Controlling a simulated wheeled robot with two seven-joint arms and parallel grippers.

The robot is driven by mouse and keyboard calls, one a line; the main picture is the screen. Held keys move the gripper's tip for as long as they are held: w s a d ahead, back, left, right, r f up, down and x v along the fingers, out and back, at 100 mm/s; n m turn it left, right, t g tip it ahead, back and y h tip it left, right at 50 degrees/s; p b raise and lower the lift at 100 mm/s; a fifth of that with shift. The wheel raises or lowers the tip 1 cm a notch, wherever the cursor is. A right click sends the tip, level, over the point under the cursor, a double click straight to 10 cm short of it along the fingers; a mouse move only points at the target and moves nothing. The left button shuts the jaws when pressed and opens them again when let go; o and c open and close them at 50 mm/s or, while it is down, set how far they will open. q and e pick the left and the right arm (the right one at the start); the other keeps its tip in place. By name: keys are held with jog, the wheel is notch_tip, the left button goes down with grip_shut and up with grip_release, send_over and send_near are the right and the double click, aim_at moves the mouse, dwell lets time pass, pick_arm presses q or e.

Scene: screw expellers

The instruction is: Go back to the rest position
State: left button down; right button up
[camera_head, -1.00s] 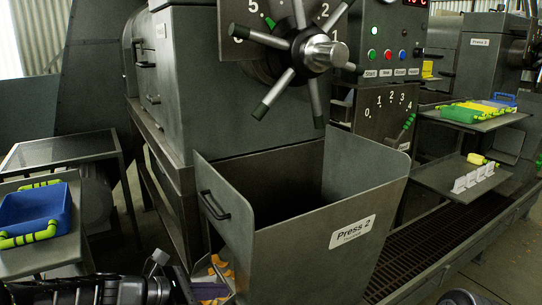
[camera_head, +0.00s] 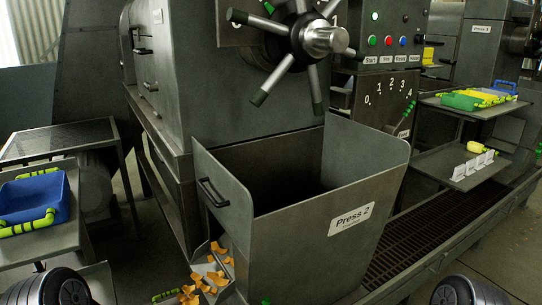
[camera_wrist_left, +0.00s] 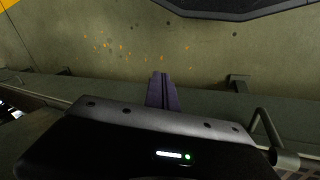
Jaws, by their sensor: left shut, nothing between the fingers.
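My left gripper (camera_wrist_left: 162,92) shows in the left wrist view as two dark purple fingers pressed together. They are shut with nothing between them, over a dull floor dotted with small orange bits. In the head view only a dark rounded part of my left arm (camera_head: 48,288) shows at the bottom left corner; its gripper is out of that view. A similar part of my right arm (camera_head: 468,291) shows at the bottom right; the right gripper is not in view.
The grey Press 2 hopper (camera_head: 300,240) stands in the middle. A metal scoop-like tray (camera_head: 222,250) with orange pieces (camera_head: 205,283) is at its lower left. A blue tray (camera_head: 35,200) with green handles rests on a left-hand table. A shelf (camera_head: 455,102) holds coloured trays at right.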

pick_arm(q)
jog(key=s+d+f+g, duration=0.2)
jog(key=s+d+f, duration=0.1)
jog(key=s, duration=0.4)
notch_tip(320, 180, up, 20)
jog(key=p, duration=1.9)
jog(key=shift+s+f+m+h, duration=0.25)
jog(key=shift+s+m+h, duration=0.05)
jog(key=shift+d, duration=0.1)
